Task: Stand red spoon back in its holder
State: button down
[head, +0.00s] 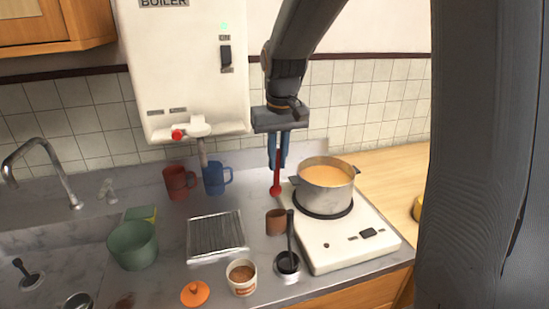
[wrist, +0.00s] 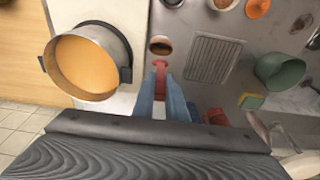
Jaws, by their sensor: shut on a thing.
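My gripper (head: 278,160) is shut on the red spoon (head: 276,183), which hangs roughly upright with its rounded end down. The spoon also shows between the blue fingers in the wrist view (wrist: 160,72). A small brown cup (head: 276,222), which looks like the holder, stands on the counter left of the hob. In the head view the spoon's low end is above and behind the cup, apart from it. In the wrist view the cup (wrist: 160,46) is just ahead of the spoon, and its dark inside looks empty. The spoon's upper part is hidden by the fingers.
A pot of orange soup (head: 326,174) sits on the white hob (head: 340,245) at right. A drain rack (head: 215,234), blue mug (head: 214,180) and red mug (head: 178,183) lie left. The boiler (head: 190,70) hangs behind.

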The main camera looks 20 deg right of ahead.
aim_at(277, 178)
jog(key=shift+f+b, duration=1.95)
jog(key=shift+f, duration=0.4)
notch_tip(277, 178, down, 7)
jog(key=b, duration=0.2)
jog(key=shift+r+b, duration=0.15)
jog(key=shift+b, duration=0.15)
jog(key=shift+f, duration=0.55)
jog(key=c, duration=1.1)
grip_release()
jog(key=shift+r, duration=0.1)
jog(key=shift+r+p, duration=3.1)
jog(key=shift+r, duration=0.4)
